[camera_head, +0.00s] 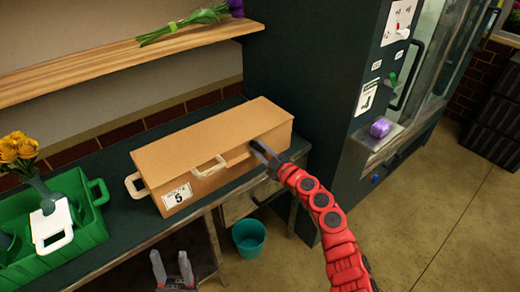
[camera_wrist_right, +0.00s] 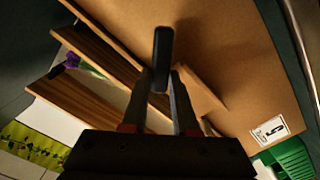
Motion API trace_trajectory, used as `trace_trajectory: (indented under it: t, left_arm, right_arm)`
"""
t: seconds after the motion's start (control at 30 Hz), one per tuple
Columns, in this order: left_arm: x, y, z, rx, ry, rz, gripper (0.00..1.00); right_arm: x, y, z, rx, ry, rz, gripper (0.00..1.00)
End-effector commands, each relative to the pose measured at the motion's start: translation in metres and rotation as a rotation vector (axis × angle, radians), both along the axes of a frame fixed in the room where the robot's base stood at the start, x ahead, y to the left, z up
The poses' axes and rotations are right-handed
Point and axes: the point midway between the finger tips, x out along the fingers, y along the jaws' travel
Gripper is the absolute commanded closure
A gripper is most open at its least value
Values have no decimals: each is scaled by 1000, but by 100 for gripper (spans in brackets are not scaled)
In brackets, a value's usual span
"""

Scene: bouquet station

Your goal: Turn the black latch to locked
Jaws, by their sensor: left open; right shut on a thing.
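A tan box (camera_head: 205,139) with a label marked 5 and a pale front handle (camera_head: 208,167) stands on the dark bench, its lid down. My right gripper (camera_head: 261,150) reaches the right part of the box's front. In the right wrist view its fingers (camera_wrist_right: 163,88) are shut on the black latch (camera_wrist_right: 162,50), a short dark bar against the tan box (camera_wrist_right: 225,50). In the head view the latch is hidden or too dark to separate from the fingers. I cannot tell whether it is at locked. My left gripper (camera_head: 172,267) is open and empty, low in front of the bench.
A green crate (camera_head: 85,235) with yellow flowers (camera_head: 17,150) stands left of the box. A wooden shelf (camera_head: 110,70) with purple flowers (camera_head: 190,20) is above. A tall dark cabinet (camera_head: 310,80) stands at right. A teal bucket (camera_head: 249,237) is on the floor below the bench.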

Motion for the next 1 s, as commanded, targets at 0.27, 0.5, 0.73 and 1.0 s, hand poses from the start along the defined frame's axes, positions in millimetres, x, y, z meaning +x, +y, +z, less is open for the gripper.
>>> trace_trajectory:
  t: [0.27, 0.5, 0.73, 1.0]
  left_arm:
    - [0, 0, 0, 0, 0, 0, 50]
    - [0, 0, 0, 0, 0, 0, 50]
    - [0, 0, 0, 0, 0, 0, 50]
    - [0, 0, 0, 0, 0, 0, 50]
  right_arm:
    - [0, 0, -1, -43, -31, -1, 100]
    - [0, 0, -1, -42, -30, -1, 46]
    - [-1, 1, -1, -43, -29, 0, 43]
    - [0, 0, -1, -17, -12, 1, 43]
